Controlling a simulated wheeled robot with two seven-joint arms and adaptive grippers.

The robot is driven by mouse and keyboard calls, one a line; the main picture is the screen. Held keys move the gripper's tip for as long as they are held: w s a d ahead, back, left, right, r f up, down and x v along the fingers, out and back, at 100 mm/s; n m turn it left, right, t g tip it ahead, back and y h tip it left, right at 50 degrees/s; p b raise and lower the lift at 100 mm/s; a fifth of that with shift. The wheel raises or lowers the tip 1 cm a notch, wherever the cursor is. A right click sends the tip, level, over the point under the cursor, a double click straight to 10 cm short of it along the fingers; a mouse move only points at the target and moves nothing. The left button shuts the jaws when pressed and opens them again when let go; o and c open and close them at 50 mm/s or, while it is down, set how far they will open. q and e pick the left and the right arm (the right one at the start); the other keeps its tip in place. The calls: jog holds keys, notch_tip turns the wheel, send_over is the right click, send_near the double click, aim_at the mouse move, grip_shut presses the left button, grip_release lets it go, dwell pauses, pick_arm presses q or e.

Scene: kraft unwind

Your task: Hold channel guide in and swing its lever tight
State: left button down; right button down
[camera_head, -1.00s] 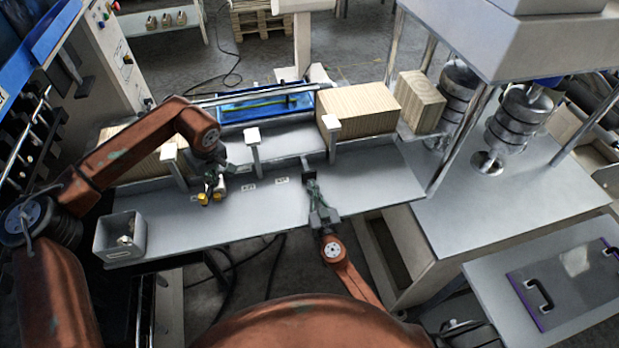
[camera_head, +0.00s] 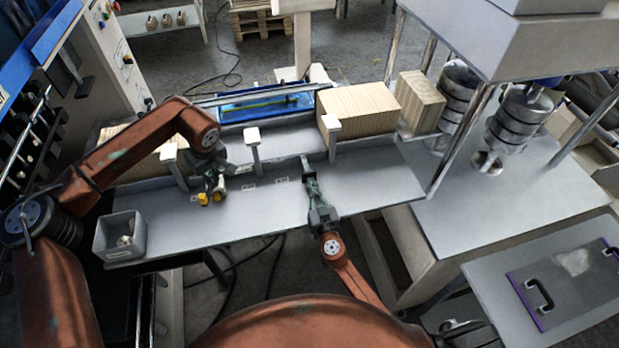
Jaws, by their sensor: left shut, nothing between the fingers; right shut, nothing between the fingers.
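A long grey channel rail (camera_head: 287,152) runs along the back of the grey bench, with white-capped posts on it. I cannot surely tell which part is the channel guide; a short grey bar (camera_head: 305,161) sticks out from the rail toward the front. My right gripper (camera_head: 308,177) is shut and empty, its tip at or very near the front end of this bar. My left gripper (camera_head: 213,192) is shut and empty, pointing down beside small yellow parts (camera_head: 203,199) low over the bench. Whether these belong to the lever, and whether it touches them, I cannot tell.
A grey bin (camera_head: 120,240) with small parts stands at the bench's left end. Wooden blocks (camera_head: 365,108) lie behind the rail. A press with metal columns (camera_head: 428,190) stands at the right. The bench top (camera_head: 255,215) between my grippers is mostly clear.

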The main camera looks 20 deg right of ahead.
jog(key=shift+w, duration=1.1)
dwell(0.7)
jog(key=shift+w, duration=0.3)
pick_arm(q)
jog(key=shift+s+r, duration=0.15)
jog(key=shift+s, duration=0.2)
pick_arm(e)
jog(key=shift+w+d+r, duration=0.1)
jog(key=shift+w+r, duration=0.05)
jog(key=shift+r, duration=0.1)
